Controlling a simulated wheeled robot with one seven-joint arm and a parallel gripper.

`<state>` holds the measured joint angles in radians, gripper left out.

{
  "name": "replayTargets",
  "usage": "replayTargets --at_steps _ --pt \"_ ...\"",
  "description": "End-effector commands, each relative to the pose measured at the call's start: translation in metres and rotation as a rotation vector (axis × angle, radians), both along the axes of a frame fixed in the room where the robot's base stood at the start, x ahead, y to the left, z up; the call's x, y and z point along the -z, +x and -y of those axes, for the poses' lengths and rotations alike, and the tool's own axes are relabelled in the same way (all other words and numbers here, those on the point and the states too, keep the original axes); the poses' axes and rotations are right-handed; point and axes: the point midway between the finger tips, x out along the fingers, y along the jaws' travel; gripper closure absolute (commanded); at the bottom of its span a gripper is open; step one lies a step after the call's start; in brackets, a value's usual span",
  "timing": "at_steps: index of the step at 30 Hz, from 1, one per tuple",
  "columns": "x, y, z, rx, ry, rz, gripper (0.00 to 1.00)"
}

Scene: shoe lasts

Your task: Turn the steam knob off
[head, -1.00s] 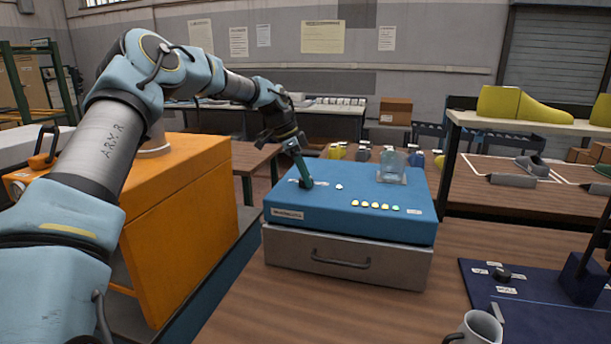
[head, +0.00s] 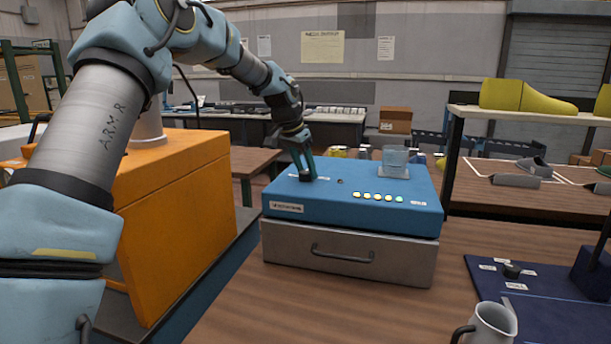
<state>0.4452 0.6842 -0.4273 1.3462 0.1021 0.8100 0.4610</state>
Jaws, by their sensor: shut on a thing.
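The blue steam unit (head: 345,219) sits on a grey drawer base on the wooden bench. My gripper (head: 306,176) reaches down onto the back left of its top, beside a small white label. Its fingers are shut on the steam knob, which they hide almost wholly, so I cannot read its pointer. A small round lamp (head: 340,181) to the right of the fingers is dark. A row of lit yellow and green lights (head: 378,197) runs along the front of the top.
A clear block (head: 395,160) stands at the unit's back right. A dark blue board (head: 535,300) with a black knob (head: 511,271) and a grey mug (head: 493,323) are at the lower right. An orange cabinet (head: 180,215) stands left. A shelf with yellow lasts (head: 525,97) is at right.

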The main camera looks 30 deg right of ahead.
Motion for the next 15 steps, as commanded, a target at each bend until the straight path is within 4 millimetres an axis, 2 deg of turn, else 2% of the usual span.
replayTargets --at_steps 15 --pt "-0.0004 -0.0018 0.0021 -0.477 -0.001 0.004 1.0"
